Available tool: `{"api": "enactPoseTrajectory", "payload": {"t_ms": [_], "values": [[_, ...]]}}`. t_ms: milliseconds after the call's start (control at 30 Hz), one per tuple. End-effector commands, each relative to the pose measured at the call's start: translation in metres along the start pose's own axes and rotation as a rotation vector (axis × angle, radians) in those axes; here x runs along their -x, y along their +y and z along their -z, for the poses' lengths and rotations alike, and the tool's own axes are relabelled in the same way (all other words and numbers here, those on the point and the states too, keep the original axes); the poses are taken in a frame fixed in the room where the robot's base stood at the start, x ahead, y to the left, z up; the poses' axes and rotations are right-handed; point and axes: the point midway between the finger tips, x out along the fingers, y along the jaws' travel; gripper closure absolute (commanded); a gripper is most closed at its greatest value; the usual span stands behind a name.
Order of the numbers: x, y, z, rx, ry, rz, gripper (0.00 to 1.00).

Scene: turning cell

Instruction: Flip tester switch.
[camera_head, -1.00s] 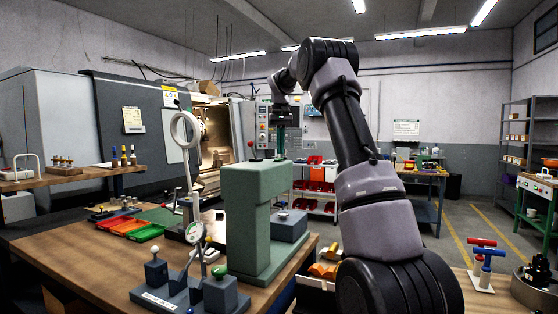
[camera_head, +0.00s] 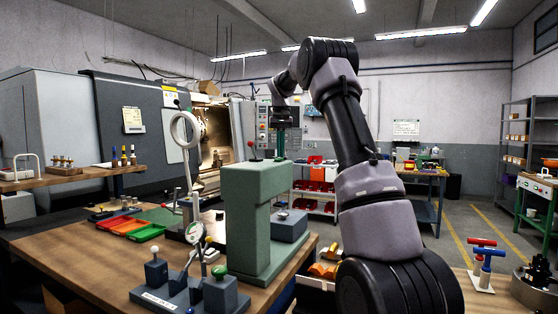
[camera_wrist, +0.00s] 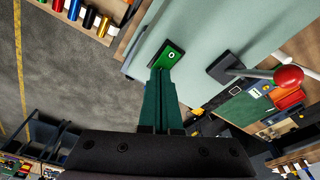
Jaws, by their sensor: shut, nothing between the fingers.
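The tester appears to be the pale green block-shaped stand (camera_head: 250,225) on the wooden bench; its top also shows in the wrist view (camera_wrist: 215,30). A small green switch (camera_wrist: 171,54) with a white ring mark sits in a dark frame near the edge of that top. Beside it a lever with a red ball knob (camera_wrist: 288,76) rises from a black base; the knob also shows in the head view (camera_head: 251,143). My gripper (camera_wrist: 162,74) has green fingers, shut and empty, with tips right at the switch. I cannot tell whether they touch it. In the head view my gripper (camera_head: 281,156) is above the block's right end.
A dial gauge stand (camera_head: 190,290) and a magnifier ring (camera_head: 185,130) stand left of the block. Coloured trays (camera_head: 130,227) lie behind them on the bench. A red-handled tool (camera_head: 482,243) stands at right. The floor beyond the block's edge is open.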

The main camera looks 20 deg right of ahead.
Motion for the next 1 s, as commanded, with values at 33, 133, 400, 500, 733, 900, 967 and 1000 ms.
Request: {"api": "enactPoseTrajectory", "payload": {"t_ms": [33, 133, 400, 500, 733, 900, 967, 1000], "values": [[-0.001, 0.000, 0.000, 0.000, 0.000, 0.000, 1.00], [-0.002, 0.000, -0.001, 0.000, -0.001, 0.000, 1.00], [-0.006, 0.000, -0.001, 0.000, -0.001, 0.000, 1.00], [-0.003, 0.000, -0.001, 0.000, -0.001, 0.000, 1.00], [0.015, 0.000, 0.002, 0.000, 0.000, 0.001, 1.00], [0.029, 0.000, 0.005, 0.000, 0.002, 0.000, 1.00], [0.034, 0.000, 0.005, -0.001, 0.001, 0.001, 1.00], [0.037, 0.000, 0.006, -0.001, 0.001, 0.000, 1.00]]}}
